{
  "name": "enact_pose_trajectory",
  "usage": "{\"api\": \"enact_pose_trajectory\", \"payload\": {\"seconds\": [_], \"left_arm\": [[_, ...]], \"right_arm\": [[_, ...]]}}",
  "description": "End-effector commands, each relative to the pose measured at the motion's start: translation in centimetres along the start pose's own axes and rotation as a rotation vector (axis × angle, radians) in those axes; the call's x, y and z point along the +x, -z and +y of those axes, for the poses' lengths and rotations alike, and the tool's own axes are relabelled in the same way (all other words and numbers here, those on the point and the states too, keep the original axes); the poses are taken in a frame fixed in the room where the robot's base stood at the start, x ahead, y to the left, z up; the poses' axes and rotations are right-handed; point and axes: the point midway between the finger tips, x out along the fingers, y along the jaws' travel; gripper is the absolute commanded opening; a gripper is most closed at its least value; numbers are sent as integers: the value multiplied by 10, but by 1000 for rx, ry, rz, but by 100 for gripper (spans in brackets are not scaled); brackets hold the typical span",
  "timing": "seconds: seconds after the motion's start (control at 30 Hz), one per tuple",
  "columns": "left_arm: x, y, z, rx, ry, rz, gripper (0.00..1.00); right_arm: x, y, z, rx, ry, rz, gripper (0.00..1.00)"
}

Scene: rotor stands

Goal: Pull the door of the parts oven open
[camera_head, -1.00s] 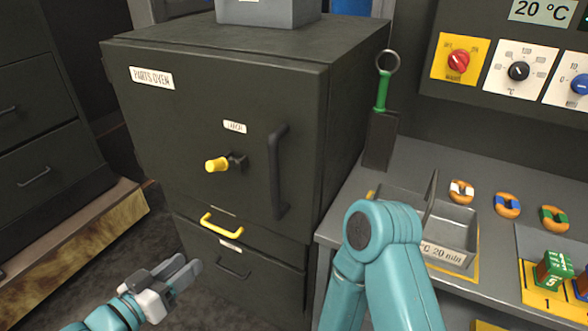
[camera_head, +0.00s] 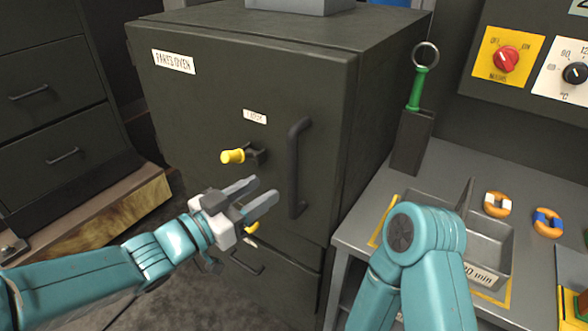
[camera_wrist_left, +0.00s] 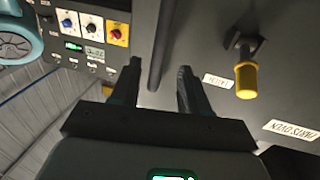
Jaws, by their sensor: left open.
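The parts oven (camera_head: 390,62) is a dark grey cabinet, and its front door (camera_head: 215,100) is closed. The door has a dark vertical bar handle (camera_head: 294,168) near its right edge and a yellow-tipped latch (camera_head: 237,156) left of it. My left gripper (camera_head: 266,191) is open and empty, its fingers pointing right toward the handle's lower half from the left. In the left wrist view the handle (camera_wrist_left: 165,40) lies ahead, between the directions of the two fingertips (camera_wrist_left: 160,70); contact cannot be told. The latch (camera_wrist_left: 246,80) is to the right there. My right gripper is out of view.
A bench with a metal tray (camera_head: 485,245) and orange rings (camera_head: 497,204) stands right of the oven. A green-handled tool (camera_head: 417,88) stands in a dark holder by the oven's side. A drawer cabinet (camera_head: 50,110) is at left.

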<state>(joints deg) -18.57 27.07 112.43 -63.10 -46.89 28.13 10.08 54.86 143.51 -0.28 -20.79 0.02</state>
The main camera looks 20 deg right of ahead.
Motion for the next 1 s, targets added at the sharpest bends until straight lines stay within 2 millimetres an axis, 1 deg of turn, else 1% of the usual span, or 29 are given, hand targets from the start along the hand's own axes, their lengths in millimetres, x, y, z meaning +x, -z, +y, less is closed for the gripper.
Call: {"api": "enact_pose_trajectory", "payload": {"seconds": [0.03, 0.2, 0.3, 0.4, 0.57, 0.8, 0.83, 0.87, 0.9, 0.97, 1.0], "left_arm": [[14, 0, 2, 0, -5, -1, 45], [54, 0, 1, 0, -4, -1, 45], [73, 0, 2, 0, -5, -1, 45], [86, 0, 1, 0, -4, 0, 45], [96, 0, 0, -1, -2, -1, 45], [97, -1, 0, -1, -2, -1, 45], [97, -1, 0, -1, -2, -1, 42], [97, -1, 0, -1, -2, -1, 32], [97, 0, 0, -1, -2, -1, 19], [97, 0, 0, -1, -2, -1, 0], [97, 0, 0, -1, -2, -1, 0]], "right_arm": [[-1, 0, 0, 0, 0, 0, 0], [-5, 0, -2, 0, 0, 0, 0], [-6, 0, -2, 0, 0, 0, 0], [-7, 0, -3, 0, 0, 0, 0], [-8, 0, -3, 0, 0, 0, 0], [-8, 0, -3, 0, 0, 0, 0], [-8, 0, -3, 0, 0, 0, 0], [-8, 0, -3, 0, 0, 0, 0], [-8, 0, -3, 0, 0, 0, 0], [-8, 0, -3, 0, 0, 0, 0], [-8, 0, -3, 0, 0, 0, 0]]}}
